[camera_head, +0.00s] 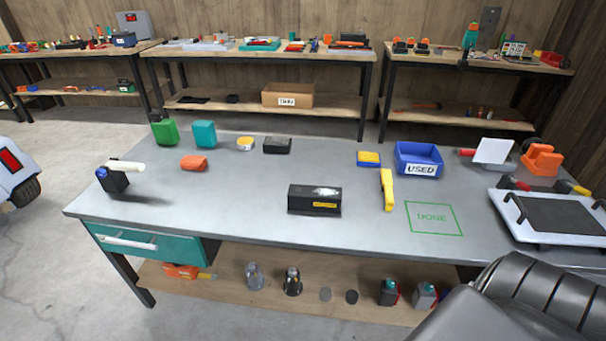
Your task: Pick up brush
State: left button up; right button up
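No object is clear enough to name as the brush with certainty. A long yellow tool (387,188) lies on the grey workbench (250,215), right of the middle; it may be the brush, but its bristles cannot be made out. A black block (314,200) with a whitish patch on top and a yellow label sits to its left. A blue bin (419,160) marked USED stands behind the yellow tool to the right. A green outlined square (434,218) marked DONE lies to its right. Neither of my grippers can be made out in the head view.
A black and blue item with a white bar (126,166) stands at the left. Green (163,132), teal (204,134) and orange (194,163) items stand near it. A dark tray (556,219) is at the right. A black ribbed shape (520,300) covers the lower right corner.

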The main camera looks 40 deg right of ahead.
aim_at(386, 183)
jog(key=u, duration=2.15)
jog(key=k, duration=2.25)
jog(key=z, duration=1.3)
